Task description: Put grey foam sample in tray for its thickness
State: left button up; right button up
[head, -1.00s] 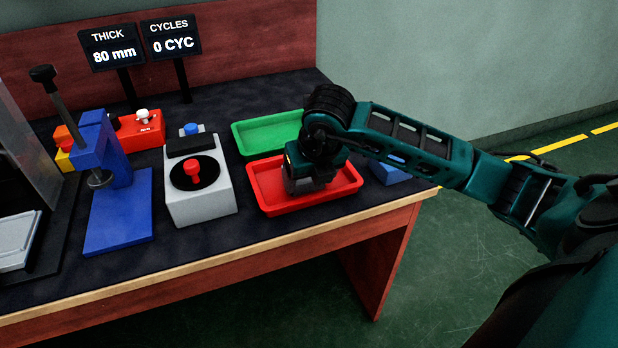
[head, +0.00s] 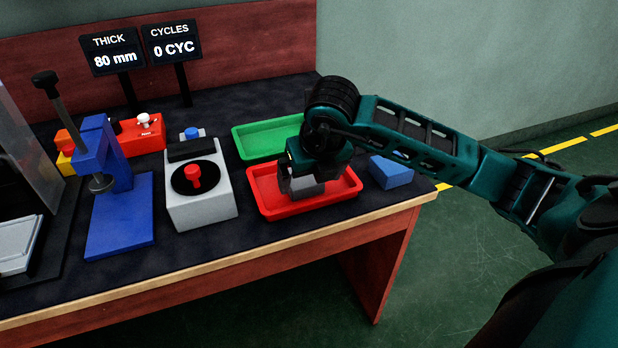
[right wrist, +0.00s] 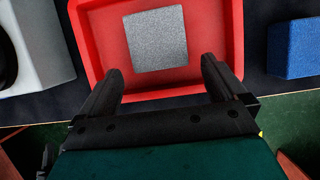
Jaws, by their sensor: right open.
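The grey foam sample (right wrist: 157,39) lies in the red tray (right wrist: 88,40), seen from above in the right wrist view. In the head view the foam (head: 308,187) shows partly behind my right gripper, inside the red tray (head: 330,203). My right gripper (head: 300,190) is open and empty above the tray. In the right wrist view its two fingers (right wrist: 162,72) are spread apart, and the foam lies just beyond their tips. A green tray (head: 265,138) stands behind the red one. A display (head: 113,50) reads THICK 80 mm. My left gripper is not in view.
A blue block (head: 391,172) lies right of the red tray near the table edge. A grey box with a red knob (head: 195,190) stands left of the trays. A blue press (head: 118,205) is farther left. Another display (head: 171,38) reads 0 CYC.

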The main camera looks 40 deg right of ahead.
jog(key=p+v, duration=0.1)
jog(key=v, duration=0.8)
jog(key=shift+r+p, duration=0.25)
jog(key=shift+p, duration=0.1)
jog(key=shift+s, duration=0.15)
